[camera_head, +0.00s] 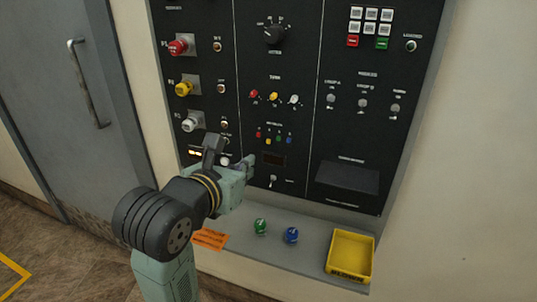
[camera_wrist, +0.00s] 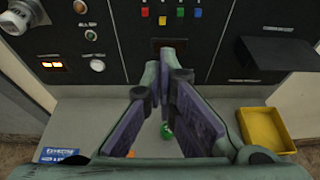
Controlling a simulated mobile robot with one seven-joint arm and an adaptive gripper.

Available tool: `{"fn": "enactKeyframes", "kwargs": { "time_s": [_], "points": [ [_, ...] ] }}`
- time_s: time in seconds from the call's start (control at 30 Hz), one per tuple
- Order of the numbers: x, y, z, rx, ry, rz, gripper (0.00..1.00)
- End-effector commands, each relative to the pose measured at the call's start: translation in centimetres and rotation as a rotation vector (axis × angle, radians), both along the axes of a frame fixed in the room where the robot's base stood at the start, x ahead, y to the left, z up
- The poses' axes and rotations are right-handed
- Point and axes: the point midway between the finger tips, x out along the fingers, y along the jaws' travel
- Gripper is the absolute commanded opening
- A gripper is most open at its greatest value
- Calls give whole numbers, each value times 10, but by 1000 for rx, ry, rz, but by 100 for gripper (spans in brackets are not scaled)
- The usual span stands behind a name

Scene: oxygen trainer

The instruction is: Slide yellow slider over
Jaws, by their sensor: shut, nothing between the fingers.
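The yellow slider (camera_head: 268,141) is a small yellow cap on the black panel, in a row with a red, a green and a blue one. It sits lower than the others. It also shows in the wrist view (camera_wrist: 162,20), top middle. My gripper (camera_head: 247,165) is in front of the panel, below and to the left of the yellow slider in the head view. In the wrist view my gripper (camera_wrist: 166,72) points at the panel below the slider, fingertips together and empty. I cannot tell how far they are from the panel.
A grey shelf (camera_head: 215,262) juts out below the panel. It carries a green knob (camera_head: 261,226), a blue knob (camera_head: 291,235), an orange label (camera_head: 210,239) and a yellow tray (camera_head: 335,268). A small dark display (camera_wrist: 168,43) and a toggle switch (camera_head: 272,181) are near my fingertips.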

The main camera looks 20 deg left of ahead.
Motion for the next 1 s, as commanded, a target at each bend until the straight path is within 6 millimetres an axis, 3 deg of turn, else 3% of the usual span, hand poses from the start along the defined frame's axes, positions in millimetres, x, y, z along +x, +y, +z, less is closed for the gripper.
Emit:
{"fn": "enactKeyframes", "kwargs": {
  "time_s": [0.43,1.0],
  "points": [
    [6,0,-3,-1,6,3,0],
    [88,-2,-31,-2,6,3,0]
  ]
}}
